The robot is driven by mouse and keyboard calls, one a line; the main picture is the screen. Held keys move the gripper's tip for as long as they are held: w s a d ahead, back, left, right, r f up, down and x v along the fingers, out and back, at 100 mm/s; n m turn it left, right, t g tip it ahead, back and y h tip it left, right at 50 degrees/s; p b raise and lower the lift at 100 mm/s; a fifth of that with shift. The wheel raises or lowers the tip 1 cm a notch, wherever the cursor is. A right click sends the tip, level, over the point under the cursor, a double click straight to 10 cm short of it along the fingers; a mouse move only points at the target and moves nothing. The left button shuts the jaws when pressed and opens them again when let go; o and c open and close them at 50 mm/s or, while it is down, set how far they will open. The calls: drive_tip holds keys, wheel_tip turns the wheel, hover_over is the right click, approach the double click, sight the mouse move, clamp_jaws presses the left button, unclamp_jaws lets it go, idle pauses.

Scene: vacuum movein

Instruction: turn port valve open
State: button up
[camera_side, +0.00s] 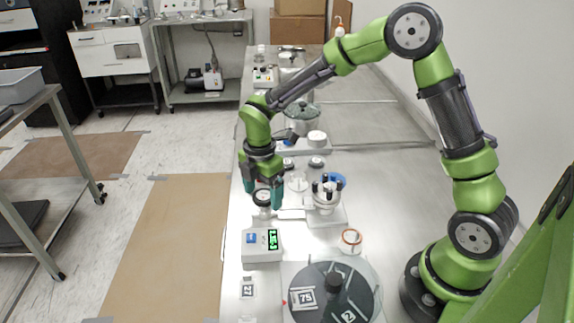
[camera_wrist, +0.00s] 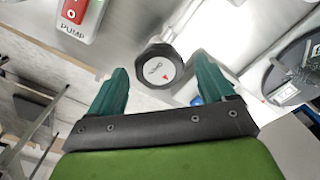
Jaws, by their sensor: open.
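The port valve shows in the wrist view as a round black knob (camera_wrist: 158,69) with a white face, a small red pointer and small lettering, upside down and hard to read. In the side view the knob (camera_side: 262,198) stands on a light fitting near the bench's left edge. My gripper (camera_wrist: 160,64) has its two teal fingers apart, with the knob in the gap between and ahead of them. In the side view my gripper (camera_side: 263,193) points down at the knob, a finger on either side. I cannot tell whether either finger touches it.
A box with a green display (camera_side: 262,243) stands just in front of the valve. A flange with black posts (camera_side: 326,198) stands to its right. A copper-coloured ring (camera_side: 350,240) and a dark round plate (camera_side: 335,292) lie nearer. A red PUMP switch (camera_wrist: 74,14) shows upper left.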

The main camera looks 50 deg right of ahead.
sight(263, 196)
wheel_tip(263, 196, up, 17)
idle(0.4)
